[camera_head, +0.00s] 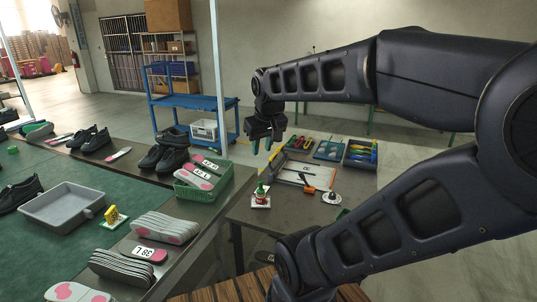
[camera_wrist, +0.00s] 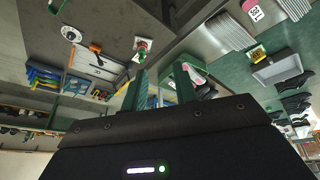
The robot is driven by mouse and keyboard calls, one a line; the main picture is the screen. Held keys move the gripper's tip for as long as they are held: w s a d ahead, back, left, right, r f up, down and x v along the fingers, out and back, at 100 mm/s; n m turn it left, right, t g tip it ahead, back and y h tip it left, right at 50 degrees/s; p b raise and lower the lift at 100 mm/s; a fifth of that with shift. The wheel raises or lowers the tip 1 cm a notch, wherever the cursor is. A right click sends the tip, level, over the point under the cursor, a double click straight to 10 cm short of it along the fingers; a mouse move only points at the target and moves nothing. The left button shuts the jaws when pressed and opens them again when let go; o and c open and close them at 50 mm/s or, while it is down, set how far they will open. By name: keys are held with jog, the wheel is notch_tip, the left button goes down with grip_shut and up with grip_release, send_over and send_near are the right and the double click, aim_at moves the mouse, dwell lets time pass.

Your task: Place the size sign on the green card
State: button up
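My gripper (camera_head: 262,146) is open and empty, raised beyond the green basket, far right of the sign. Its green fingers (camera_wrist: 163,84) are apart.
A grey tray (camera_head: 62,207) sits left of the sign, with insoles (camera_head: 168,228) to its right. A green basket (camera_head: 203,183) holds more insoles. Black shoes (camera_head: 165,155) stand behind.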

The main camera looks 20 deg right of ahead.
jog(key=shift+s+d+f+m, duration=0.1)
jog(key=shift+s+f+m, duration=0.15)
jog(key=shift+s, duration=0.25)
jog(key=shift+s+d+f+m, duration=0.15)
jog(key=shift+s+f+m, duration=0.15)
jog(key=shift+s, duration=0.25)
jog(key=shift+s+d+f+m, duration=0.1)
jog(key=shift+s+f+m, duration=0.15)
jog(key=shift+s, duration=0.25)
